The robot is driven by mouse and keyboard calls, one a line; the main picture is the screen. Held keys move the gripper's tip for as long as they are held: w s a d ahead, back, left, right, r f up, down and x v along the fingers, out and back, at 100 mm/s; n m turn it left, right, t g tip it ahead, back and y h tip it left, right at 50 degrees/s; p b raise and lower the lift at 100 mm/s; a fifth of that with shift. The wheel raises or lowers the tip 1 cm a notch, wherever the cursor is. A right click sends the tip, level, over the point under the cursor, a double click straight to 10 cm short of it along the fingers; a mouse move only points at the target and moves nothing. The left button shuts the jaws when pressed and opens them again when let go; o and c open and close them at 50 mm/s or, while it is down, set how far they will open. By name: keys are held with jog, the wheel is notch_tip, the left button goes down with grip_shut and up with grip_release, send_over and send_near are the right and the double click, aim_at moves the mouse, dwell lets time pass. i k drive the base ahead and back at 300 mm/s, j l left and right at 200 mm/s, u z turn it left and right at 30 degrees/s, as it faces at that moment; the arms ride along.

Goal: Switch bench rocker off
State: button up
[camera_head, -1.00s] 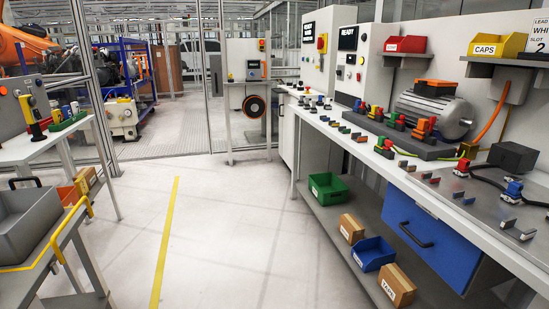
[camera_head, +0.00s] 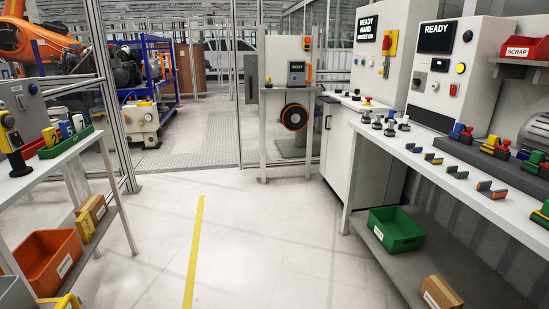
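A grey control panel (camera_head: 445,105) stands at the back of the right bench, with a dark screen (camera_head: 436,37) reading READY. A small red switch (camera_head: 453,90) sits low on its face; it may be the bench rocker, but its label and position are too small to read. A yellow round button (camera_head: 460,68) is above it, and a grey and black switch (camera_head: 420,80) is to its left. My gripper is not in view.
The white workbench (camera_head: 420,160) runs along the right, with small parts on top and a green bin (camera_head: 396,229) below. A second cabinet (camera_head: 362,72) has a red-yellow switch. A left rack holds an orange bin (camera_head: 47,262). The floor (camera_head: 265,235) between is clear.

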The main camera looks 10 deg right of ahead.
aim_at(453, 88)
jog(key=i+j+z, duration=0.1)
jog(key=i+z, duration=0.3)
jog(key=i, duration=0.15)
jog(key=i+j+z, duration=0.35)
jog(key=i, duration=0.15)
jog(key=i+j+z, duration=0.75)
jog(key=i+j, duration=0.2)
